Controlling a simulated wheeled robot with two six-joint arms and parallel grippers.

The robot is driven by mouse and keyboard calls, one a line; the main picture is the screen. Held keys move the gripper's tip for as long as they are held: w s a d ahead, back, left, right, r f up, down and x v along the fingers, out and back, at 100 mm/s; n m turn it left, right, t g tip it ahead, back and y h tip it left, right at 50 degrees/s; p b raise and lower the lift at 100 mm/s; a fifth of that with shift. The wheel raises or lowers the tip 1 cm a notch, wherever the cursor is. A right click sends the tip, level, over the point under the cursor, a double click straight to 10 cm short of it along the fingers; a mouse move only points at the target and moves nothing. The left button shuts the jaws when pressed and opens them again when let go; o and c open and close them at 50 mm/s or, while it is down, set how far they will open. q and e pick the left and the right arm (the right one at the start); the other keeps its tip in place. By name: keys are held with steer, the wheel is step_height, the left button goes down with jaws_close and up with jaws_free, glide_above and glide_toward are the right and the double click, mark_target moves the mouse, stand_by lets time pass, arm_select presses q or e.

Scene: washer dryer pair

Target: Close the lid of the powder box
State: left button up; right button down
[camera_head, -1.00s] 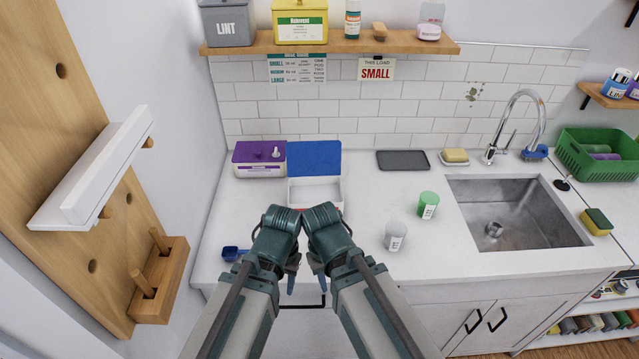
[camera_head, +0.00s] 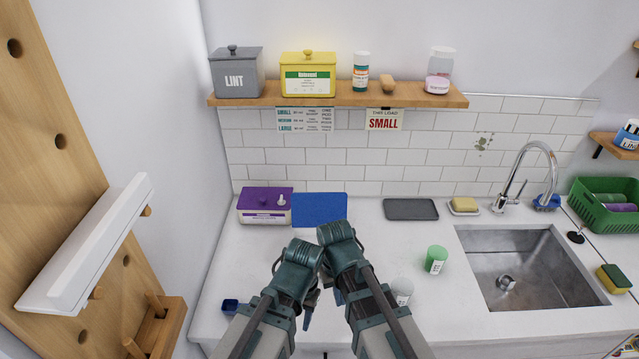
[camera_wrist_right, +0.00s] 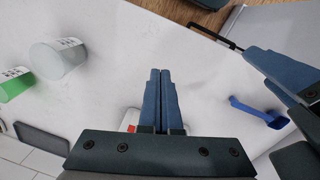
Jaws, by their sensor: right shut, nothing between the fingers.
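The powder box's blue lid (camera_head: 319,208) stands raised at the back of the counter in the head view. The white box body below it is mostly hidden behind my arms. In the right wrist view, a white and red corner of what looks like the box (camera_wrist_right: 131,120) shows beside the finger bases. My right gripper (camera_head: 338,297) points down in front of the box, apart from the lid; its fingers are together and empty in the right wrist view (camera_wrist_right: 160,72). My left gripper (camera_head: 307,318) hangs close beside it, its jaw opening unclear.
A purple-lidded box (camera_head: 265,206) stands left of the lid. A green-capped cup (camera_head: 437,260), a pale cup (camera_head: 402,289) and a blue scoop (camera_head: 231,305) are on the counter (camera_head: 250,260). The sink (camera_head: 525,270) is right; a shelf (camera_head: 340,98) hangs above.

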steer(key=m+t+p, duration=0.1)
steer(key=m+p, duration=0.1)
steer(key=p, duration=1)
glide_toward(322, 198)
steer(key=s+f, duration=0.5)
steer(key=w+r+m+y+p, duration=0.1)
steer(key=w+r+p, duration=0.3)
steer(key=w, duration=0.8)
steer(key=shift+w+a+r+t+p, duration=0.2)
steer(key=shift+r+t+p, duration=0.1)
steer(key=shift+r, duration=0.2)
steer(key=shift+f, duration=0.1)
step_height(322, 198, down, 11)
steer(key=w+b, duration=0.1)
steer(key=b, duration=1)
steer(key=s+r+p, duration=0.2)
steer(key=s, duration=0.1)
steer(key=shift+s+d, duration=0.1)
steer(key=shift+s, duration=0.15)
steer(key=shift+s+r, duration=0.1)
steer(key=shift+s, duration=0.1)
